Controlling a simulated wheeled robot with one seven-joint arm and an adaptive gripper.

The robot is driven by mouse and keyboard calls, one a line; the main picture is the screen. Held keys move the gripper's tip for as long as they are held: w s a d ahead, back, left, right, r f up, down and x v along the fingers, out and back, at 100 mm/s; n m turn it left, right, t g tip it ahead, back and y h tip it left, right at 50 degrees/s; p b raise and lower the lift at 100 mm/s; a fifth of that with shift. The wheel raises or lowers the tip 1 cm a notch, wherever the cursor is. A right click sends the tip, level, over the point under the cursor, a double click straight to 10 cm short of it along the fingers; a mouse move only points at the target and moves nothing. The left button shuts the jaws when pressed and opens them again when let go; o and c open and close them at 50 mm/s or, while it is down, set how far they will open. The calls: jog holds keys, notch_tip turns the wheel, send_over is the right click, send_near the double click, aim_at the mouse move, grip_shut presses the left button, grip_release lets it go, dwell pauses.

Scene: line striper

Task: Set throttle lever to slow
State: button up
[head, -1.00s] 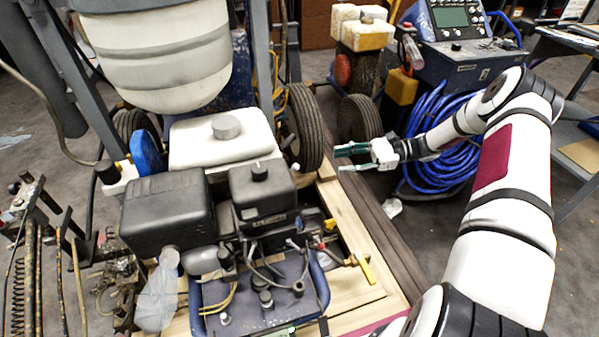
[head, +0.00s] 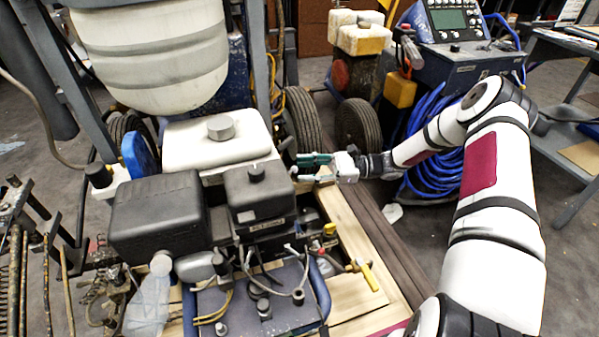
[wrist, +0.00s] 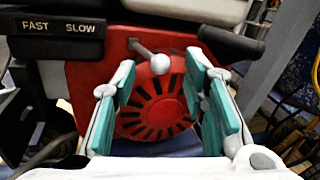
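The throttle lever (wrist: 147,54) shows in the wrist view as a short metal rod with a pale ball knob, in front of the red engine housing. A black plate with the words FAST and SLOW (wrist: 58,27) is at its upper left, SLOW being nearer the lever. My gripper (wrist: 162,70) is open, with teal finger pads on either side of the knob in the picture. I cannot tell how far the knob is from the pads, and I see no contact. In the head view my gripper (head: 303,168) is right of the black engine; the lever is hidden there.
The red slotted engine cover (wrist: 155,105) lies behind the lever. A black handle (wrist: 231,44) is close to the right finger. In the head view, a black tyre (head: 302,120) stands behind my gripper and a yellow-handled valve (head: 368,275) is below it.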

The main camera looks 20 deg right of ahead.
aim_at(296, 168)
jog(key=shift+x, duration=1.1)
grip_shut()
jog(key=shift+w+a+f+n+g+y+b, duration=0.15)
jog(key=shift+w+n+g+b, duration=0.25)
jog(key=shift+n+g+b, duration=0.25)
jog(key=shift+w+a+f+n+g+y+b, duration=0.15)
jog(key=shift+w+n+g+b, duration=0.3)
jog(key=shift+g+b, duration=0.4)
jog(key=shift+w+a+r+n+g+b, duration=0.15)
jog(key=shift+n+g+b, duration=0.15)
jog(key=shift+g, duration=0.25)
jog(key=shift+w+r+n+g+b, duration=0.1)
jog(key=shift+n+g+b, duration=0.15)
jog(key=shift+g, duration=0.3)
grip_release()
